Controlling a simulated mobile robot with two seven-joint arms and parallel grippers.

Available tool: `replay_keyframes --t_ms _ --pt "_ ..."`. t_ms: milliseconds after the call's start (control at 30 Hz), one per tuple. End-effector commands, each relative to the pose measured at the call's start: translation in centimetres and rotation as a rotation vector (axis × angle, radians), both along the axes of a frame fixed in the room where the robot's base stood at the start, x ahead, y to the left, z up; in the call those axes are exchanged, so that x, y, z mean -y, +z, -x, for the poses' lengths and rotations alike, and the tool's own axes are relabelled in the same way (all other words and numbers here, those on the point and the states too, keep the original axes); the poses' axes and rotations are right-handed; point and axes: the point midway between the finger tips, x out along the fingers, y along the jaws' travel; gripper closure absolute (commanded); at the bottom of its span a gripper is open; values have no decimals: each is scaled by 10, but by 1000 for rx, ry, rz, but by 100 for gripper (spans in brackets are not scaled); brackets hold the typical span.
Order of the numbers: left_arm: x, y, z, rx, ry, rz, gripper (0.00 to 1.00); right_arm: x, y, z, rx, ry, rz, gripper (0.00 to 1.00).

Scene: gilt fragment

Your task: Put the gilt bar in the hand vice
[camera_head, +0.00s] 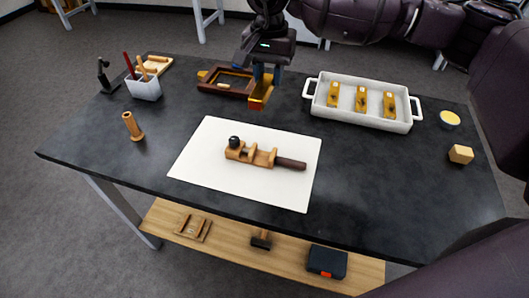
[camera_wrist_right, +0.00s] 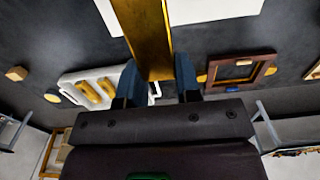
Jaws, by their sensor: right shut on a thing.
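My right gripper (camera_head: 265,76) is above the back middle of the table, shut on a gilt bar (camera_head: 260,97). In the right wrist view the gilt bar (camera_wrist_right: 148,35) sticks out from between the blue fingers of the right gripper (camera_wrist_right: 157,80). The hand vice (camera_head: 252,155) is wooden, with a dark handle (camera_head: 291,163) pointing right and a dark knob on its left. It lies on a white sheet (camera_head: 205,150) in the middle of the table. The held bar is behind the vice and apart from it. My left gripper is not in view.
A white tray (camera_head: 360,117) with three gilt pieces stands at the back right. A brown frame (camera_head: 213,87) lies just left of my gripper. A brush cup (camera_head: 146,90) and a wooden peg (camera_head: 132,126) stand left. A wooden block (camera_head: 461,154) lies right. The front table area is clear.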

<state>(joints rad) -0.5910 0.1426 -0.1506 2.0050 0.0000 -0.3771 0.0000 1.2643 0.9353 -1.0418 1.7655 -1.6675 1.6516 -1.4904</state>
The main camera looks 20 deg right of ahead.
Motion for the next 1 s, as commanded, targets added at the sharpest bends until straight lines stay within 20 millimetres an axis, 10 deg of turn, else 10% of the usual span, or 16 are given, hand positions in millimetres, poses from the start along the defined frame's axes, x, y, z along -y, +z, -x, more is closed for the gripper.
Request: replay_keyframes --t_ms 600,1000 --pt "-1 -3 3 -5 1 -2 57 0 -128 1 -6 -1 0 95" --pt "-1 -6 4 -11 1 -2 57 0 -160 1 -3 -1 1 95"
